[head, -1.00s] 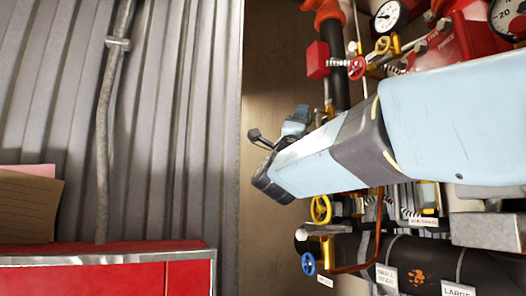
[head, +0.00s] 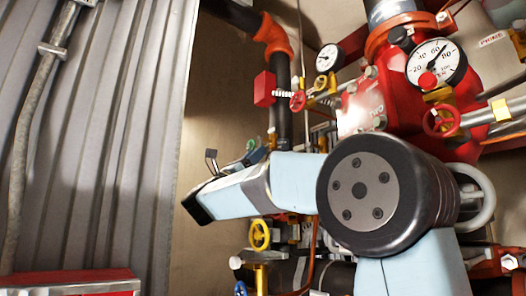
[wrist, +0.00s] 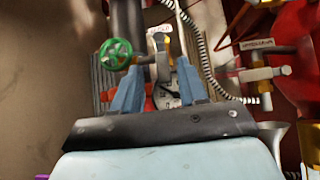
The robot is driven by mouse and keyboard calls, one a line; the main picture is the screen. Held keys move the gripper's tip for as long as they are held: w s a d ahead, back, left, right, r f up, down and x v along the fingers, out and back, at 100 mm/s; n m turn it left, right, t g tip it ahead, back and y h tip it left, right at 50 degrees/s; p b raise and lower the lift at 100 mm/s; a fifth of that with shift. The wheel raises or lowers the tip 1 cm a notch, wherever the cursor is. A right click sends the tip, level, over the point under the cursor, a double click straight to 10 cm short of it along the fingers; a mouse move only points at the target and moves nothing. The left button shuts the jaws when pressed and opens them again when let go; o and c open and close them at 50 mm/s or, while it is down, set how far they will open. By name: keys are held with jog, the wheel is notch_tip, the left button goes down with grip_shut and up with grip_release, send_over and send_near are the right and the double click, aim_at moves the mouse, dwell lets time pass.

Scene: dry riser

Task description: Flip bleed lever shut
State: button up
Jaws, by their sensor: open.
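My gripper (wrist: 159,66) is open in the wrist view, its two blue fingers pointing away from the camera. I cannot tell for sure which part is the bleed lever. In the head view my gripper (head: 262,148) is small and partly hidden by my wrist.
A green handwheel (wrist: 115,53) is close to the left finger. A coiled hose (wrist: 205,60) runs down at right. The head view shows a red valve body (head: 375,105), a large gauge (head: 436,63), a yellow handwheel (head: 260,235) and a corrugated wall (head: 110,130).

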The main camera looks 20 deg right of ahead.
jog(key=shift+x, duration=1.7)
jog(key=shift+c, duration=0.3)
